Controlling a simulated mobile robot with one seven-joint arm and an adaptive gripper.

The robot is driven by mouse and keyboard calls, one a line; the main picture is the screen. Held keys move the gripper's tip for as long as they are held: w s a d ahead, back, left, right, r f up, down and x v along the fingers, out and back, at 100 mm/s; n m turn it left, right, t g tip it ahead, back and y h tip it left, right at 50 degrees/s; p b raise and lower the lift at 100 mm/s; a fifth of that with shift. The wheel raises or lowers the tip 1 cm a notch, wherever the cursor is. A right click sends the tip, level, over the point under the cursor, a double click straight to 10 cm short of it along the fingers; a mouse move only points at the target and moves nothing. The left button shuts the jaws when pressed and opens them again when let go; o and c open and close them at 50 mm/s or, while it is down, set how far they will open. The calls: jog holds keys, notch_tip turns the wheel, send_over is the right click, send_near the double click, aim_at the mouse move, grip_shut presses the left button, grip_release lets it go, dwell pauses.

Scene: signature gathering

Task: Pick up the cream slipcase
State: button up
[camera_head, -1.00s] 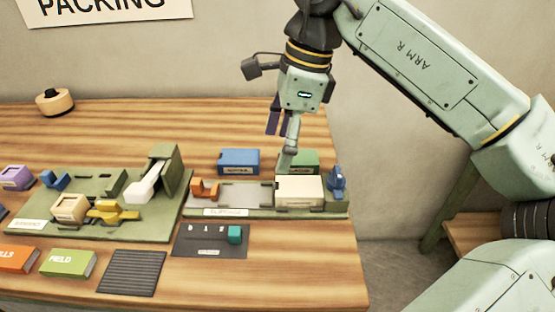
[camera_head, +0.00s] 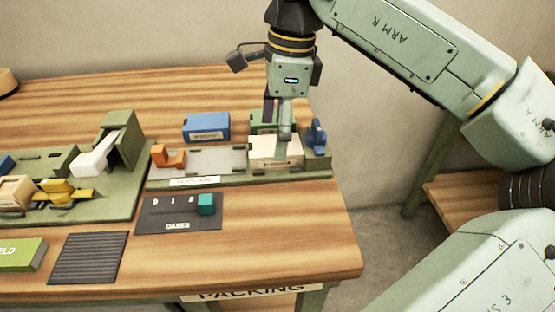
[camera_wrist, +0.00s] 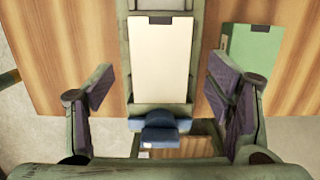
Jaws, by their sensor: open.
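The cream slipcase (camera_head: 270,150) lies at the right end of the olive slipcase tray (camera_head: 215,180), beside a blue block (camera_head: 316,136). In the wrist view the slipcase (camera_wrist: 160,65) is a pale upright rectangle with a dark notch at its top edge. My gripper (camera_head: 278,115) is above and partly in front of the slipcase in the head view. In the wrist view the two purple-padded fingers of my gripper (camera_wrist: 160,98) are apart, one on each side of the slipcase's lower end, with nothing between them touching. The fingers' height above it is hard to tell.
A green box (camera_head: 264,119) stands just behind the slipcase and a blue box (camera_head: 206,126) stands behind the tray. An orange piece (camera_head: 167,156) sits at the tray's left. A dark case mat (camera_head: 165,213) lies in front. The table's right edge is close by.

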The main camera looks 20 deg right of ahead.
notch_tip(320, 180, down, 2)
jog(key=shift+a+f+b, duration=0.15)
jog(key=shift+b, duration=0.35)
jog(key=shift+c, duration=0.3)
jog(key=c, duration=1.1)
jog(key=shift+c, duration=0.2)
